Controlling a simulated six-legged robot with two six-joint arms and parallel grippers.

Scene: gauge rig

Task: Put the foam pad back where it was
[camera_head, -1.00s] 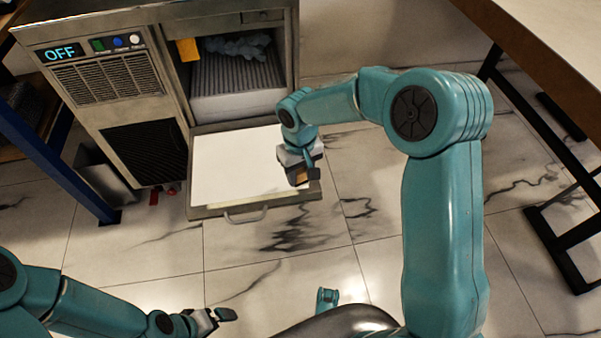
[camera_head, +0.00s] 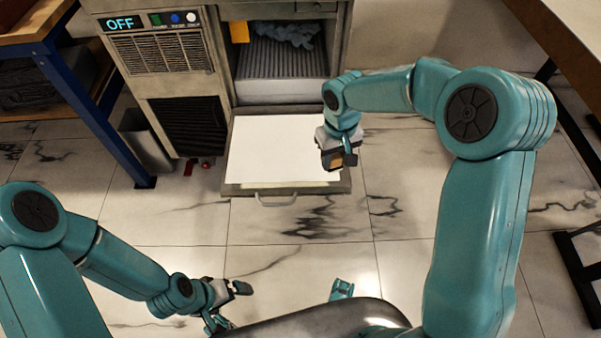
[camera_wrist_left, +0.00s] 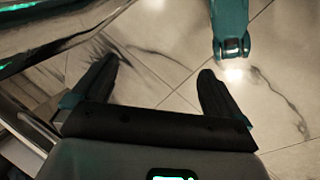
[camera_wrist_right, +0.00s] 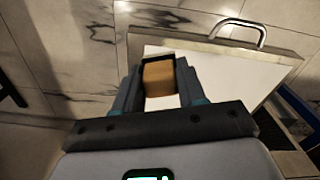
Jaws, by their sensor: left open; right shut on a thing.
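My right gripper (camera_head: 338,160) is shut on a small tan-orange block (camera_wrist_right: 158,80), held between its fingertips. It hangs over the right front part of the lowered door (camera_head: 240,188) of a machine. The block looks like the foam pad, but I cannot tell its material. In the right wrist view the white door panel shows behind the block. My left gripper (camera_head: 231,304) is open and empty, low over the floor at bottom centre-left. Its spread fingers also show in the left wrist view (camera_wrist_left: 158,70).
The machine (camera_head: 215,90) has an "OFF" display (camera_head: 123,23). Its open compartment holds a grey ribbed bed (camera_head: 283,62) with a crumpled blue-grey thing (camera_head: 288,34) on it. A yellow-orange piece (camera_head: 239,32) is at the opening's left. A grey bin (camera_head: 147,140) stands left. Floor in front is clear.

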